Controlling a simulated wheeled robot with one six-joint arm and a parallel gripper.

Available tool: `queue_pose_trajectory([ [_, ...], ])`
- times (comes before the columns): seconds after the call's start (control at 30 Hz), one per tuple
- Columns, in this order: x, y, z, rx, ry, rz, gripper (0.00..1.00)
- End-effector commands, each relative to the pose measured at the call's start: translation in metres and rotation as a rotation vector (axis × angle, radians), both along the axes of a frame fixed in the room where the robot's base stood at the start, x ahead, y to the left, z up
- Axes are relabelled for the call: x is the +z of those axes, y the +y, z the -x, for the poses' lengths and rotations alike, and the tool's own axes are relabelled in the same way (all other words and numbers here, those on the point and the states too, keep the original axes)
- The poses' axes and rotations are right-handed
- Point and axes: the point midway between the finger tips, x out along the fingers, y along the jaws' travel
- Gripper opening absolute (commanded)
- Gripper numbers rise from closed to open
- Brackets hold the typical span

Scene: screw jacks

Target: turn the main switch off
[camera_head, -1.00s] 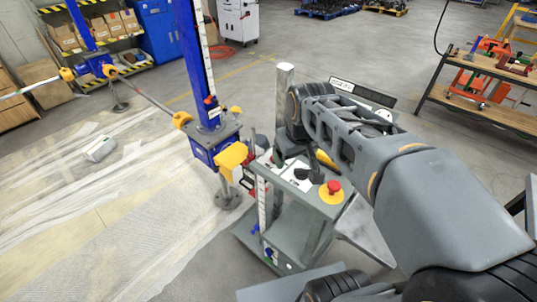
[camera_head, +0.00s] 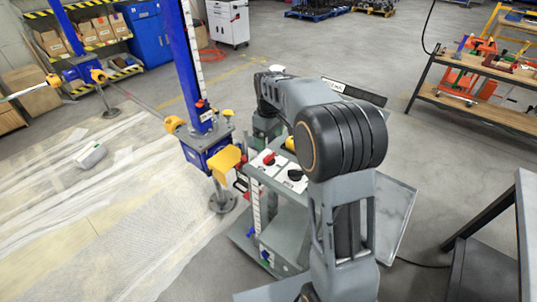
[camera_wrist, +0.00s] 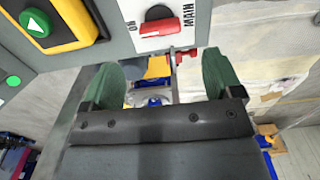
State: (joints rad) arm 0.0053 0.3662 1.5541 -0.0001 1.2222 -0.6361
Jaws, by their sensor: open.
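The main switch (camera_wrist: 160,27) is a red handle on a white plate, at the top middle of the wrist view. Its bar lies across the picture, one end beside the "ON" lettering and the other beside "MAIN". My gripper (camera_wrist: 162,80) is open, its two green fingers spread below the switch in the wrist view and apart from it. Nothing is between the fingers. In the head view the switch seems to be the red spot (camera_head: 268,158) on the control cart's top panel. There my arm hides much of the panel, and I cannot make out the fingertips.
A green arrow button (camera_wrist: 36,25) on a yellow-edged block sits left of the switch. A black knob (camera_head: 295,175) is on the panel. A blue screw jack column (camera_head: 185,70) with a yellow bracket (camera_head: 222,160) stands close left of the cart.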

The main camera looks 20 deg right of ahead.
Motion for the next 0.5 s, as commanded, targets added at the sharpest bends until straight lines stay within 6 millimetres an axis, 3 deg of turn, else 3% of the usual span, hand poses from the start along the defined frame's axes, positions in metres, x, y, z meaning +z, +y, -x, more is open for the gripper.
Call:
queue_pose_trajectory([
  [0.2, -0.040, 0.000, 0.000, -0.001, 0.005, 0.000, 0.85],
  [0.5, -0.073, -0.001, 0.000, -0.002, 0.000, 0.000, 0.85],
])
